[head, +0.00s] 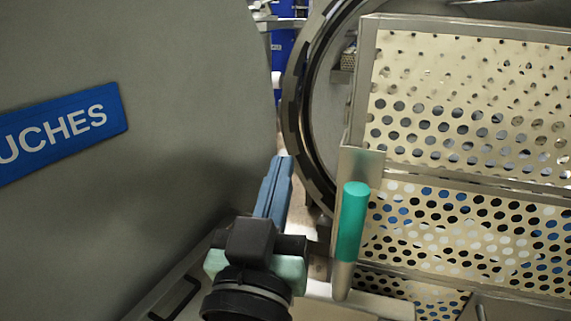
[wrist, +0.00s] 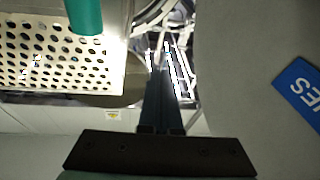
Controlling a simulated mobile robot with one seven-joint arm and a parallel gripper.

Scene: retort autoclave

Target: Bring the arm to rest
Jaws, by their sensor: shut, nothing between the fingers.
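My gripper (head: 283,166) is in the lower middle of the head view, with its blue fingers together and nothing between them. In the wrist view the shut fingers (wrist: 160,72) point up the picture, into the gap between a basket and a grey panel. The perforated metal basket (head: 470,180) stands to the right of my gripper, with a green handle (head: 352,220) on its near corner. The handle is close beside my gripper, and the two look apart. The basket (wrist: 50,55) and handle (wrist: 84,14) also show at upper left in the wrist view.
A large grey panel (head: 150,170), perhaps the autoclave door, fills the left, with a blue label (head: 62,133) reading "UCHES". The round autoclave opening (head: 296,100) is behind the basket. A narrow gap lies between panel and basket.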

